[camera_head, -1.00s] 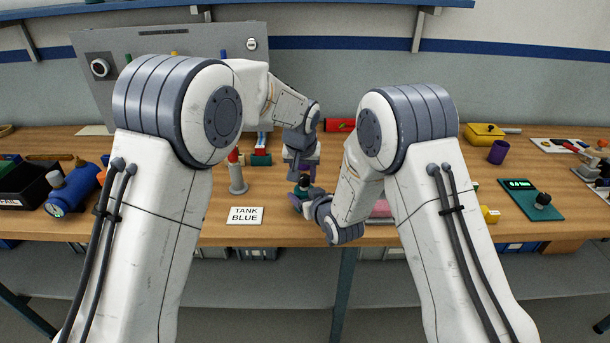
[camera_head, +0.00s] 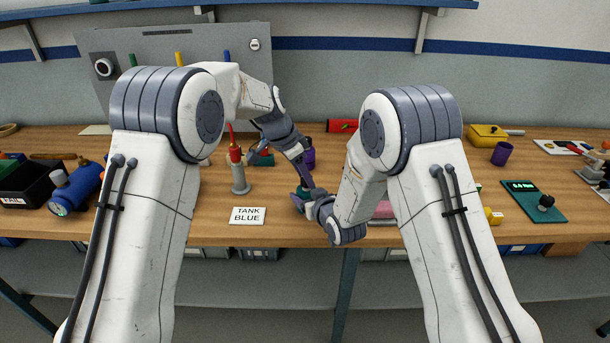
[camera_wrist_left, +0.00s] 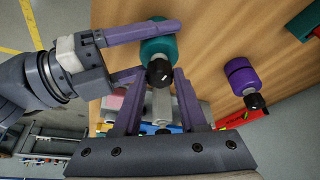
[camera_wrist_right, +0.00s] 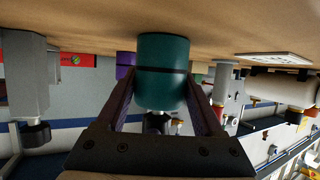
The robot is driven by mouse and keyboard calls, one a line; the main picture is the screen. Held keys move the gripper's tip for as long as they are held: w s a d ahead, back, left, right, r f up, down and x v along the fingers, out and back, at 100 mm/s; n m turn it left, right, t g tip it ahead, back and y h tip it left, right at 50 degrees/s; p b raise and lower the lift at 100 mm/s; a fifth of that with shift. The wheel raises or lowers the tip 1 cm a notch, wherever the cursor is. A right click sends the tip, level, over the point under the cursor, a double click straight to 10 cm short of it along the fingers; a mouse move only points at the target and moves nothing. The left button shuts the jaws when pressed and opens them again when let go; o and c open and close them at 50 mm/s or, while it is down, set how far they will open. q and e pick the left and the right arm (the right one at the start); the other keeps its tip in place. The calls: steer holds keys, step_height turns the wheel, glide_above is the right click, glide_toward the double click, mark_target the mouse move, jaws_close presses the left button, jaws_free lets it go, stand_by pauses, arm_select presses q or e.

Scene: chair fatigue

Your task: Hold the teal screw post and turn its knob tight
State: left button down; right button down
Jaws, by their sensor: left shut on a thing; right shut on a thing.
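The teal screw post (camera_head: 299,192) stands upright on the bench, largely hidden by my grippers in the head view. In the right wrist view its teal body (camera_wrist_right: 163,70) fills the space between the fingers of my right gripper (camera_wrist_right: 165,88), which is shut on it. Its black knob (camera_wrist_left: 159,72) shows on top in the left wrist view. My left gripper (camera_wrist_left: 160,76) is above the post with its fingertips at both sides of the knob, shut on it. In the head view my left gripper (camera_head: 307,181) slants down to the post.
A purple post (camera_wrist_left: 240,75) with a black knob stands close behind. A teal scale-like device (camera_head: 534,201) is at the right. The bench's front edge is close.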

arm_select(q)
steer(key=m+g, duration=0.1)
steer(key=m, duration=0.3)
steer(key=m+g, duration=0.1)
steer(key=m, duration=0.1)
steer(key=shift+w+a+f+m+g, duration=0.1)
steer(key=shift+w+a+m+g, duration=0.05)
steer(key=shift+w+m+g, duration=0.15)
steer(key=m+g, duration=0.1)
steer(key=m, duration=0.2)
steer(key=m+g, duration=0.1)
steer(key=m, duration=0.1)
steer(key=shift+w+m, duration=0.2)
steer(key=shift+m, duration=0.2)
steer(key=c, duration=0.6)
jaws_free()
steer(key=shift+o, duration=0.8)
steer(key=shift+s, duration=0.1)
